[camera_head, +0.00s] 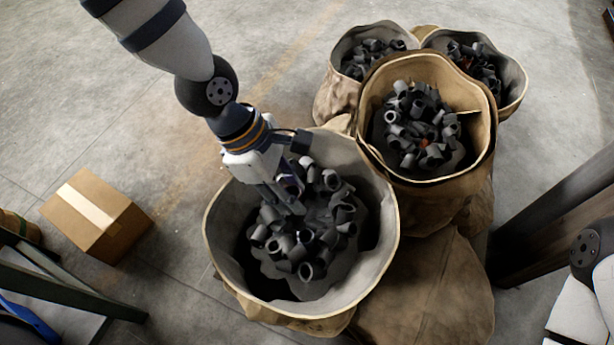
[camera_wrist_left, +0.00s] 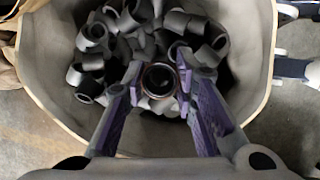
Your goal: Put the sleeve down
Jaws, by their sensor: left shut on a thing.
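My left gripper (camera_head: 290,200) reaches down into the large near sack (camera_head: 222,225), over a heap of dark grey sleeves (camera_head: 285,245). In the left wrist view my left gripper (camera_wrist_left: 160,85) has its two purple-padded fingers on either side of one sleeve (camera_wrist_left: 160,79), its round open end facing the camera. The gripper is shut on this sleeve. More sleeves (camera_wrist_left: 95,35) lie just beyond it; I cannot tell whether the held one touches them. In the head view the held sleeve is hard to pick out from the heap. My right gripper is not in view.
Several more sacks of sleeves stand at the back right, the closest being a brown one (camera_head: 478,125). A closed cardboard box (camera_head: 95,215) sits on the floor at left. The near sack's raised rim surrounds my left gripper. Floor at upper left is clear.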

